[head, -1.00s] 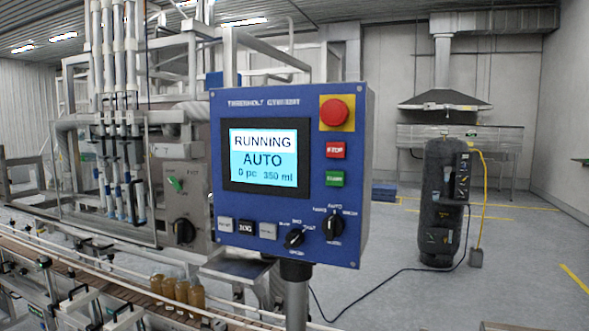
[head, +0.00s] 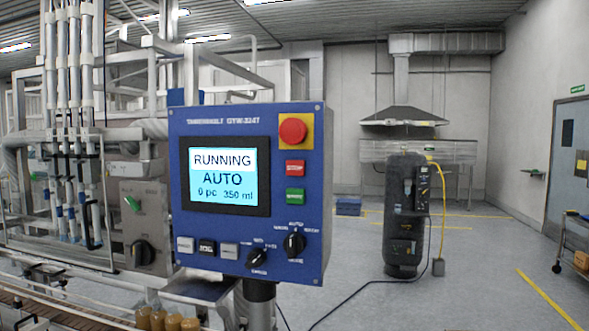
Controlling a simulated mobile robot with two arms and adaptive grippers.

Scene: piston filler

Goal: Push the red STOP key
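The red STOP key (head: 295,168) is a small rectangular key on the right side of the blue control panel (head: 222,117). It sits below the round red emergency button (head: 292,131) on its yellow plate and above the green key (head: 295,196). The panel screen (head: 224,177) reads RUNNING, AUTO, 0 pc, 350 ml. Neither of my grippers shows in the head view.
Filler pipework and a conveyor with amber bottles (head: 157,320) are on the left. A dark tank (head: 404,215) stands at the back right, its cable along the floor. A cart (head: 574,245) is at the right edge. Floor between is open.

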